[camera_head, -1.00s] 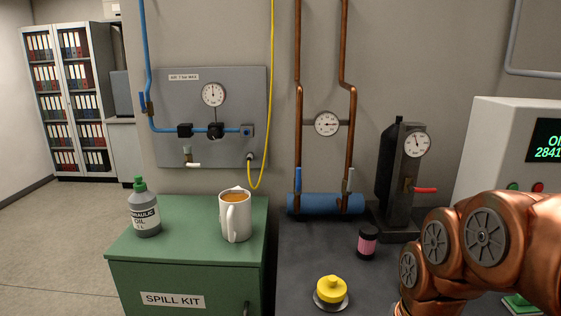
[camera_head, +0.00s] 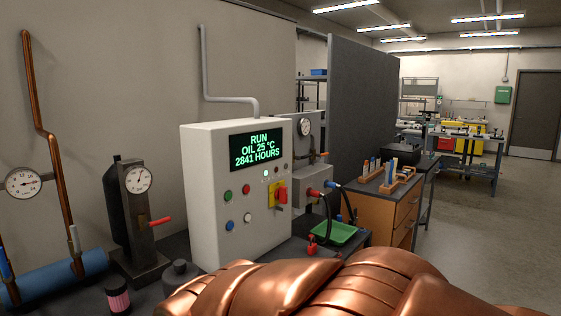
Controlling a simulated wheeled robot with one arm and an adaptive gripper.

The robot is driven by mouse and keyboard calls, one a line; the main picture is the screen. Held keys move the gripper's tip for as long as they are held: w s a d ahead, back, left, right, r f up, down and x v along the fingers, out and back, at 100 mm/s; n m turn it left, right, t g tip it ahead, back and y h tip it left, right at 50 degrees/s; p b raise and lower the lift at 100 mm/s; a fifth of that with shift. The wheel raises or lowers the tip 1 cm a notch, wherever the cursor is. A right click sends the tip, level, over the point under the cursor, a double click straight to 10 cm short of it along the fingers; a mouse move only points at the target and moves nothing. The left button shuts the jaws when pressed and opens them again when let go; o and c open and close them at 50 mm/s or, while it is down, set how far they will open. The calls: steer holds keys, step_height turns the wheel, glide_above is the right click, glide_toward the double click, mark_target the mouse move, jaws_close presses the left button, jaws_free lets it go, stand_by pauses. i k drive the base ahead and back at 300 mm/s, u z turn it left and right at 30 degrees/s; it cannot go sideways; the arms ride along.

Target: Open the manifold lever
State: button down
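Several levers are in view; I cannot tell for sure which one is the manifold lever. A blue cylinder (camera_head: 52,281) with copper pipes lies at the lower left, with an upright grey lever (camera_head: 74,238) and a blue lever (camera_head: 5,264) at the picture's edge. A red lever (camera_head: 160,221) sticks out to the right from a dark gauge block (camera_head: 134,212). Behind the control cabinet, a grey unit (camera_head: 306,188) has a gauge, a small red-tipped lever (camera_head: 324,154) and hose couplings. My copper arm crosses the bottom foreground. My gripper is not in view.
The white control cabinet (camera_head: 218,195) stands mid-bench, its screen reading RUN, OIL 25 °C, 2841 HOURS. A green tray (camera_head: 338,233) and a small red item (camera_head: 312,246) are to its right. A pink-banded jar (camera_head: 118,300) stands at front left. Open floor (camera_head: 480,235) lies right.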

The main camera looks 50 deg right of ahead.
mark_target(297, 157)
steer(key=z, duration=3.45)
steer(key=i, duration=1.65)
steer(key=u, duration=3.5)
